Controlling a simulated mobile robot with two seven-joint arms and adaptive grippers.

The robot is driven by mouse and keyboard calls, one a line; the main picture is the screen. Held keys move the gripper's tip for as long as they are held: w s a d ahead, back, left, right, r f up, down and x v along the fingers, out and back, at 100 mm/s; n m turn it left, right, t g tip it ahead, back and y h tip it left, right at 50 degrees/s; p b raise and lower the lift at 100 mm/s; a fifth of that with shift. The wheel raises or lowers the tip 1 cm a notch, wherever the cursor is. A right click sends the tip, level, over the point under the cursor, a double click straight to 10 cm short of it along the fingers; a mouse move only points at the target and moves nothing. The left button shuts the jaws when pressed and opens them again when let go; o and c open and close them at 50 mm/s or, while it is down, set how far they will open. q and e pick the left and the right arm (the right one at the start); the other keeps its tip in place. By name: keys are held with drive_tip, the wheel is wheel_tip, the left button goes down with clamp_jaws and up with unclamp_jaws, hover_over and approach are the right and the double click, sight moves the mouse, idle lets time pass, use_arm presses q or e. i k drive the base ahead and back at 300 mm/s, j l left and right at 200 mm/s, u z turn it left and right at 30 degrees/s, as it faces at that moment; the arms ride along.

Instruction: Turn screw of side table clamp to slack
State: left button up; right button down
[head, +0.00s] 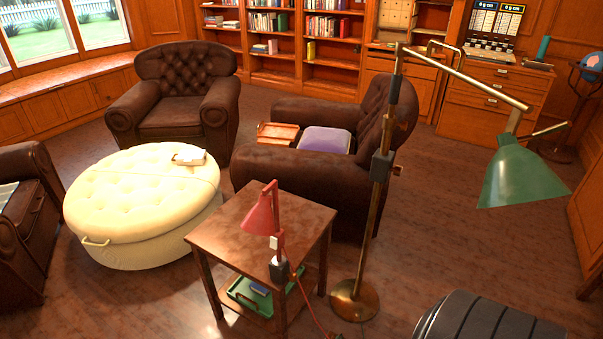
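A small dark wood side table (225,235) stands in the middle foreground of the head view. A red lamp (262,215) is fixed at its near edge by a dark clamp (279,269). The clamp's screw is too small to make out, so I cannot tell whether it is tight or slack. A red cord (308,305) runs down from near the clamp towards the floor. Neither of my grippers is in view, and nothing is seen touching the clamp.
A brass floor lamp with a green shade (520,178) stands just right of the table. A cream ottoman (130,190) is at the left. Brown armchairs (185,95) stand behind. A green tray (245,292) is on the table's lower shelf. Floor is open at right (470,235).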

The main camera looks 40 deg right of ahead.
sight(293, 277)
drive_tip(key=k+l, duration=0.1)
drive_tip(key=l, duration=0.9)
drive_tip(key=k+l, duration=0.15)
drive_tip(key=l, duration=0.35)
drive_tip(key=k+l, duration=0.1)
drive_tip(key=l, duration=0.4)
drive_tip(key=k+l, duration=0.1)
drive_tip(key=l, duration=0.4)
